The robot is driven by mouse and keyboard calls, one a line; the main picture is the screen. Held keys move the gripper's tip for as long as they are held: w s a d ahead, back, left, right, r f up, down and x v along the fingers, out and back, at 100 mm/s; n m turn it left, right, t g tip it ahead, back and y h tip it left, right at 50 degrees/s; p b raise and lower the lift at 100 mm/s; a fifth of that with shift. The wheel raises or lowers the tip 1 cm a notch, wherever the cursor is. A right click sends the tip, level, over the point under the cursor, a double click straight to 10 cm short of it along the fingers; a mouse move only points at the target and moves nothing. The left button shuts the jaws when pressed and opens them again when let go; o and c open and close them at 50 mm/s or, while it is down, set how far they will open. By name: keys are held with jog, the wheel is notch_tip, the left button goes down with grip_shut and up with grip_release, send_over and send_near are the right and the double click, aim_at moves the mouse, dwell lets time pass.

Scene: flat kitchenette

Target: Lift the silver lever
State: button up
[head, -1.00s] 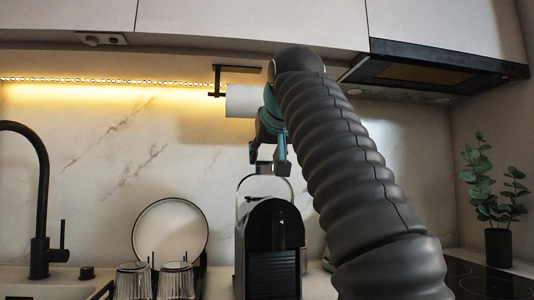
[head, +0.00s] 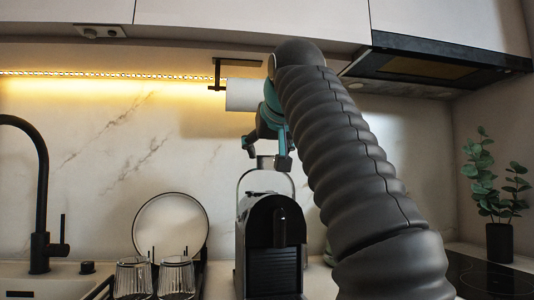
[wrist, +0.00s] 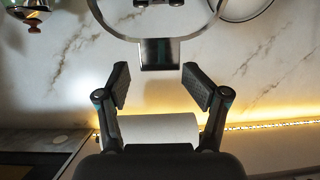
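The silver lever (head: 294,181) is a thin metal loop standing up above the black coffee machine (head: 274,254). Its flat tab (wrist: 160,54) shows at the top middle of the wrist view, with part of the loop curving up out of the frame. My gripper (head: 267,157) is at the top of the loop, just above the machine. In the wrist view my gripper (wrist: 159,78) is open and empty, its two dark fingers apart, with the tab just beyond and between the tips. I cannot tell whether a finger touches the lever.
Two glasses (head: 133,279) and a white plate (head: 171,226) stand left of the machine. A paper roll (head: 242,95) hangs behind my gripper. A black faucet (head: 40,200) is far left; a potted plant (head: 499,240) is far right. The hood (head: 440,68) is at upper right.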

jog(key=v, duration=0.6)
jog(key=shift+s, duration=0.4)
